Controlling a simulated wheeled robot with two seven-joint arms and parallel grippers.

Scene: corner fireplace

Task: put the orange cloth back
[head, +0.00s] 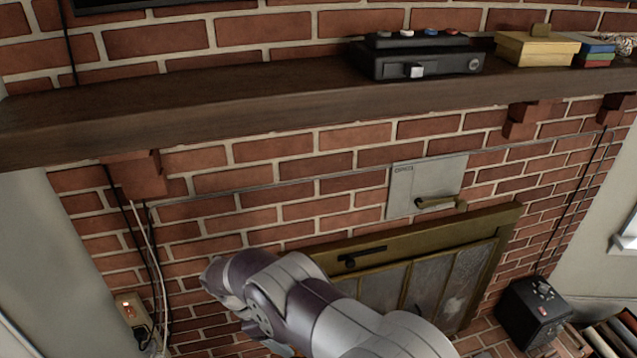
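I cannot make out an orange cloth anywhere in the head view. One of my arms crosses the bottom middle of the picture, in front of the brick wall and the fireplace. Neither gripper can be seen, so what they hold is hidden.
A dark wooden mantel (230,108) spans the brick wall. On it are a black device (418,60), a yellow box (537,49) and stacked books (594,52). Below are a grey hatch (405,187), a brass-framed fireplace screen (425,288) and a black box (535,312).

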